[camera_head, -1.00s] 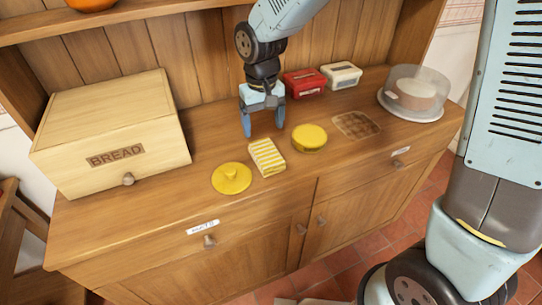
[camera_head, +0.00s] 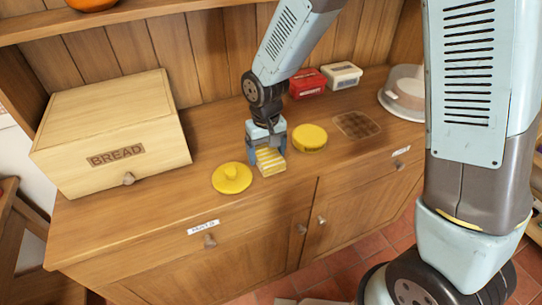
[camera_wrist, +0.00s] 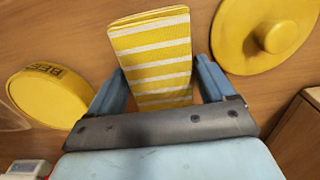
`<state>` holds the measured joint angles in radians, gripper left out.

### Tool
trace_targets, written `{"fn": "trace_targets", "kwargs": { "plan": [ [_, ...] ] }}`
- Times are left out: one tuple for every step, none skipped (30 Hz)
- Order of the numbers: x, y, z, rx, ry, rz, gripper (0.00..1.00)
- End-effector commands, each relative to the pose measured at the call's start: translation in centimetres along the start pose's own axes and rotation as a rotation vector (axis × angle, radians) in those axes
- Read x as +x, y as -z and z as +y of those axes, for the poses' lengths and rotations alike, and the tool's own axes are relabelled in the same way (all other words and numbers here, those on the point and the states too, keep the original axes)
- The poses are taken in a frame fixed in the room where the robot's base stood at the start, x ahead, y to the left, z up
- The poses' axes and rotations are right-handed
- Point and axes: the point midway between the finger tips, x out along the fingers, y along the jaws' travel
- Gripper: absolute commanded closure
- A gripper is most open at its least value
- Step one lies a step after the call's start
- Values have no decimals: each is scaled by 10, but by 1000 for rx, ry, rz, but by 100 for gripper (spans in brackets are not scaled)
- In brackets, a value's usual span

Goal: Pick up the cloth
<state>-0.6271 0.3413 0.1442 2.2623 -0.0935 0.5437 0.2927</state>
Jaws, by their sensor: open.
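The cloth (camera_head: 270,164) is folded, with yellow and white stripes, and lies on the wooden counter between a yellow lid and a round yellow tin. My gripper (camera_head: 267,154) is open, directly over the cloth, pointing down. In the wrist view the cloth (camera_wrist: 155,52) lies between the two blue fingers of my gripper (camera_wrist: 158,85), one finger on each side. I cannot tell whether the fingers touch it. Part of the cloth is hidden behind the gripper in both views.
The yellow lid (camera_head: 231,178) with a knob lies left of the cloth, and the round yellow tin (camera_head: 310,138) stands right. A bread box (camera_head: 110,130) is at the left. Red (camera_head: 307,83) and white (camera_head: 342,75) boxes stand behind. The counter's front left (camera_head: 130,220) is bare.

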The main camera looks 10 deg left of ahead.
Motion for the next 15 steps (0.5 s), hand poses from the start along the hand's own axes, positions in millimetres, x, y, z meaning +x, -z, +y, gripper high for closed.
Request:
{"fn": "trace_targets", "kwargs": {
  "plan": [
    [0,0,0,0,0,0,17],
    [0,0,0,0,0,0,17],
    [0,0,0,0,0,0,17],
    [0,0,0,0,0,0,17],
    [0,0,0,0,0,0,17],
    [0,0,0,0,0,0,21],
    [0,0,0,1,0,0,24],
    [0,0,0,1,0,0,27],
    [0,0,0,1,0,0,30],
    [0,0,0,1,0,0,33],
    [0,0,0,1,0,0,36],
    [0,0,0,1,0,0,40],
    [0,0,0,1,0,0,43],
    [0,0,0,1,0,0,46],
    [0,0,0,1,0,0,50]
  ]
}}
